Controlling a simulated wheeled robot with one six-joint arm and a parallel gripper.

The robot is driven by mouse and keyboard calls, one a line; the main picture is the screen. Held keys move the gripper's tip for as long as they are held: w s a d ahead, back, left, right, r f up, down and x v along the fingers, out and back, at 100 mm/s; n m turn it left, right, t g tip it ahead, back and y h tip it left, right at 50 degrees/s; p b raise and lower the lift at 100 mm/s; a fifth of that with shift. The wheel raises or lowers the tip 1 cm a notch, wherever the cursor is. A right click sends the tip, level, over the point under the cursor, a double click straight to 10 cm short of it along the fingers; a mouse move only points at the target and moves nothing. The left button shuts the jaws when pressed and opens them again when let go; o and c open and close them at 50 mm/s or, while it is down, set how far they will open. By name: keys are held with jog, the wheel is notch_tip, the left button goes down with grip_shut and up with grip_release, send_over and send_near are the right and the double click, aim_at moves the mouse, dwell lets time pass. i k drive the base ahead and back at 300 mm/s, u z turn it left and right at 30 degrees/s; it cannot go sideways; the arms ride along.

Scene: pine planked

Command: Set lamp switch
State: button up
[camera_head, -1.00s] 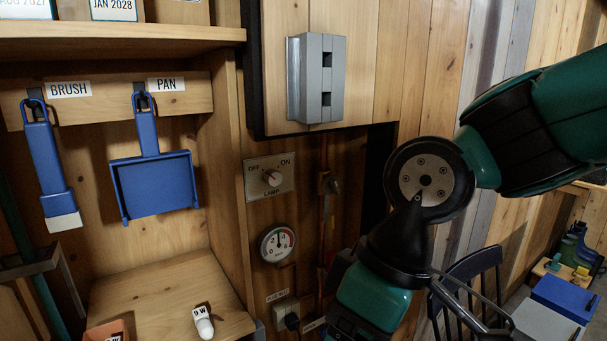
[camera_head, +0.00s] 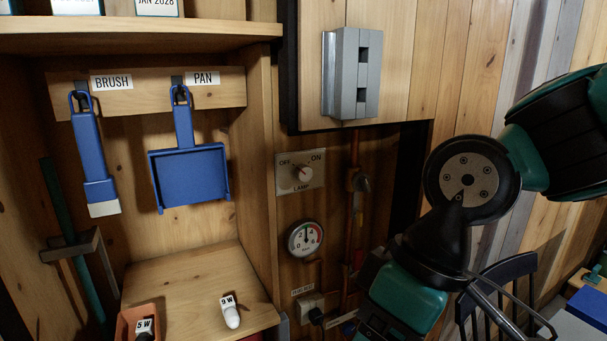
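The lamp switch (camera_head: 303,173) is a small pale round knob on a square plate. The plate is marked OFF at upper left, ON at upper right and LAMP below. The knob's small reddish mark seems to lie on its upper left, toward OFF, but it is too small to be sure. My arm, teal and black, comes in from the right and bends down to the bottom edge, right of the switch and apart from it. My gripper's fingertips do not show; the arm's end runs out of the bottom of the view.
A round gauge (camera_head: 304,238) sits below the switch, with a socket and plug (camera_head: 313,308) under it. A grey block (camera_head: 352,74) juts from the panel above. A copper pipe (camera_head: 350,220) runs beside. Left is a shelf bay with a blue brush (camera_head: 94,160) and pan (camera_head: 188,176).

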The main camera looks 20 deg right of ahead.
aim_at(304, 173)
jog(key=u, duration=0.95)
jog(key=k, duration=0.95)
jog(key=z, duration=1.1)
jog(key=i, duration=1)
